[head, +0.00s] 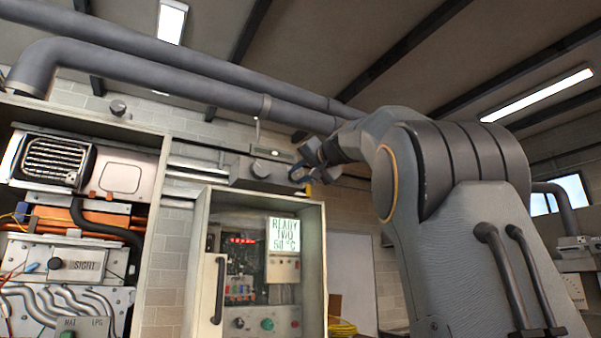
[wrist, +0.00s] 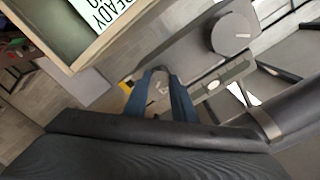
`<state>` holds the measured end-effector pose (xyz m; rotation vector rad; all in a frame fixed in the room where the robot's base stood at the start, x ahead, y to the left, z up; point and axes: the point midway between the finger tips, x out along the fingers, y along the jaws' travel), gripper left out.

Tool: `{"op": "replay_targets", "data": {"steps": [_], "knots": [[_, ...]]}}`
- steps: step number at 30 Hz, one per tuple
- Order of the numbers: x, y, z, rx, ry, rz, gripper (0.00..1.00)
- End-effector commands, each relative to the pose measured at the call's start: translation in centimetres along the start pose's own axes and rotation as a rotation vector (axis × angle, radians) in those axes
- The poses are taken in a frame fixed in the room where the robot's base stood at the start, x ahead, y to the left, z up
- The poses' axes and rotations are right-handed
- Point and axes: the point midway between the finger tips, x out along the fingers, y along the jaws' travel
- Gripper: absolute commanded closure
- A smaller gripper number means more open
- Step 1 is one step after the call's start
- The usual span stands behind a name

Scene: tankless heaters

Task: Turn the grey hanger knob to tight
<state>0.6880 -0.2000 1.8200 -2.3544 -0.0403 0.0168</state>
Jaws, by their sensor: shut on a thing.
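My gripper (wrist: 160,88) has blue fingers and is shut on a small grey piece at the right end of the grey wall box. This looks like the grey hanger knob (wrist: 159,84), mostly hidden between the fingers. In the head view my gripper (head: 307,165) is beside that end of the box, just below the big pipes. I cannot read the knob's setting or any tight mark.
An open control cabinet (head: 200,265) with a lit READY display (head: 283,236) is below the gripper. Two large grey pipes (head: 190,80) run close above. A heater (head: 75,165) with exposed pipes stands at the left.

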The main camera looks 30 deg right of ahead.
Motion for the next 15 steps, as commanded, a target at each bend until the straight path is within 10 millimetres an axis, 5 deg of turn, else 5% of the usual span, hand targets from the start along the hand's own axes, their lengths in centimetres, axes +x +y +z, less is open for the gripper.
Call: {"op": "replay_targets", "data": {"steps": [15], "knots": [[-0.08,0.04,-0.08,0.490,0.000,0.001,0.99]]}}
